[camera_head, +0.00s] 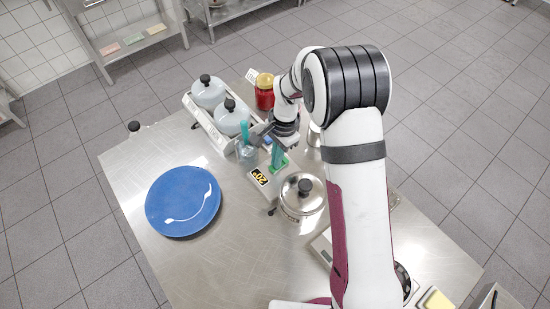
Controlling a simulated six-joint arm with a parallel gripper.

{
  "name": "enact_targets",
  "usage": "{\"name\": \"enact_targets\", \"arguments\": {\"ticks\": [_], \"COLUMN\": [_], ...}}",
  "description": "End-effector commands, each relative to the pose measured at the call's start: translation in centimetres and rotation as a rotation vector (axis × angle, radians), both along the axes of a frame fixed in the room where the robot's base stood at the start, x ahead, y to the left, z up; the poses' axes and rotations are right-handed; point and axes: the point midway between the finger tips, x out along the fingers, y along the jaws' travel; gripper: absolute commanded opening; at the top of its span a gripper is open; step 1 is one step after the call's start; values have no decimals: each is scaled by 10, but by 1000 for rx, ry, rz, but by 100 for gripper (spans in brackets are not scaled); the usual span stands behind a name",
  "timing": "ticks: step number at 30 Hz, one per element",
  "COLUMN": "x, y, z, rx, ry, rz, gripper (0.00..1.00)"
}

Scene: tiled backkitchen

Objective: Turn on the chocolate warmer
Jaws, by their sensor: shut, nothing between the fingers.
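A white twin-pot unit (200,118) stands at the back of the steel table and looks like the chocolate warmer. It holds two pale lidded pots with black knobs, a rear pot (208,94) and a front pot (230,119). I cannot make out its switch. My gripper (262,131) is shut and empty, just right of the front pot, above a clear container with a teal tool (247,153). I cannot tell whether it touches anything. My wrist hides part of what lies behind and below it.
A steel lidded pot (302,196) stands right of a yellow "20" label (259,177) and a green item (279,160). A red jar (264,97) is behind my wrist. A blue plate (183,202) lies left. The table (225,255) is clear at front left.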

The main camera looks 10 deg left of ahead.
Motion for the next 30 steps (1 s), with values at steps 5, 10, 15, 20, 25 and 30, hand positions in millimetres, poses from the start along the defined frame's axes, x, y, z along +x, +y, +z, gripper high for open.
{"name": "enact_targets", "arguments": {"ticks": [5, 10, 15, 20, 25, 30], "x": [5, 6, 6, 4, -1, -5], "y": [-6, -6, -6, -3, 2, 5], "z": [2, 2, 6, 34, 76, 114], "rx": [0, 0, 1, 1, 1, 1], "ry": [2, 1, -1, -3, -3, -3], "rz": [-1, 0, 0, 1, 1, 0], "gripper": [0, 0, 0, 0, 0, 0]}}
